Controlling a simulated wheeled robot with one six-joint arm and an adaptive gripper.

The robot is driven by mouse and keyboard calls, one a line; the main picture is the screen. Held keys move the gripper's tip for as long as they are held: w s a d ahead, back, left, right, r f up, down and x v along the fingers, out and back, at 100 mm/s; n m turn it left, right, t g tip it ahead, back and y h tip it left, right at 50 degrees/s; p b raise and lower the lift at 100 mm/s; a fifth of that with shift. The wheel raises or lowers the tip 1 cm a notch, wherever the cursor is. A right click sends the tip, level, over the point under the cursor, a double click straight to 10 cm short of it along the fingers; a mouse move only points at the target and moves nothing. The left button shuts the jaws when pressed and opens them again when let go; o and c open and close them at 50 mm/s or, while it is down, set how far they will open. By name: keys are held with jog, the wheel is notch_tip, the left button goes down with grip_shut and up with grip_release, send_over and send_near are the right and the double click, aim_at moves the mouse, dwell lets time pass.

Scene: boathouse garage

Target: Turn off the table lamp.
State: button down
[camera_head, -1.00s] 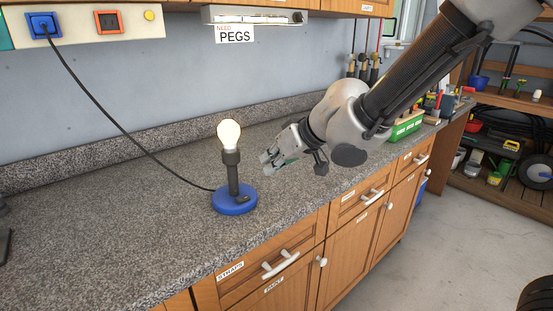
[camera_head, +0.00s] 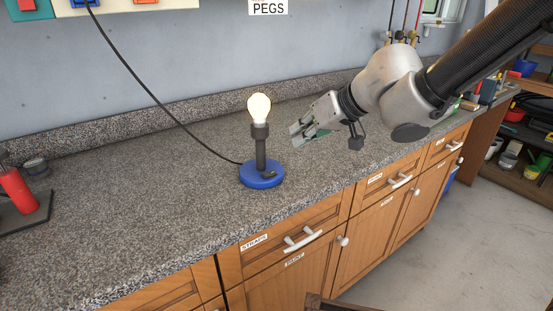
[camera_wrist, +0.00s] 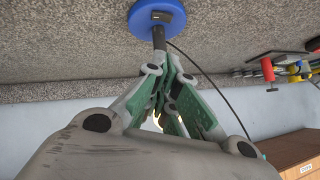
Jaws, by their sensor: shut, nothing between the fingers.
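The table lamp (camera_head: 260,148) stands upright on the counter, with a round blue base, a dark stem and a bare bulb (camera_head: 259,106) that glows. A small dark switch (camera_head: 268,174) sits on the base beside the stem. My gripper (camera_head: 294,136) is to the right of the stem, above the counter and apart from the lamp. Its fingers are shut with nothing between them. In the wrist view the picture is upside down: the blue base (camera_wrist: 157,20) is at the top, and my fingers (camera_wrist: 172,85) hide most of the stem and bulb.
The lamp's black cord (camera_head: 160,105) runs up left to a wall socket panel (camera_head: 110,5). A red object on a dark plate (camera_head: 18,190) is at the left. The granite counter (camera_head: 150,215) is clear around the lamp. Drawer handles (camera_head: 303,238) stick out in front.

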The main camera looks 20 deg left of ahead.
send_over(269, 174)
jog(key=d, duration=0.2)
jog(key=f, duration=0.6)
jog(key=shift+w+a+f, duration=0.1)
jog(key=shift+w+f, duration=0.2)
jog(key=shift+f, duration=0.1)
jog(key=f, duration=0.3)
jog(key=shift+s+a, duration=0.35)
jog(key=shift+s+f, duration=0.1)
jog(key=shift+f, duration=0.25)
jog(key=shift+a+f, duration=0.1)
jog(key=shift+s+a+f, duration=0.1)
jog(key=shift+s+f, duration=0.05)
jog(key=shift+f, duration=0.1)
jog(key=shift+s+a, duration=0.1)
jog(key=shift+s, duration=0.05)
jog(key=shift+w+d, duration=0.6)
jog(key=shift+w, duration=0.1)
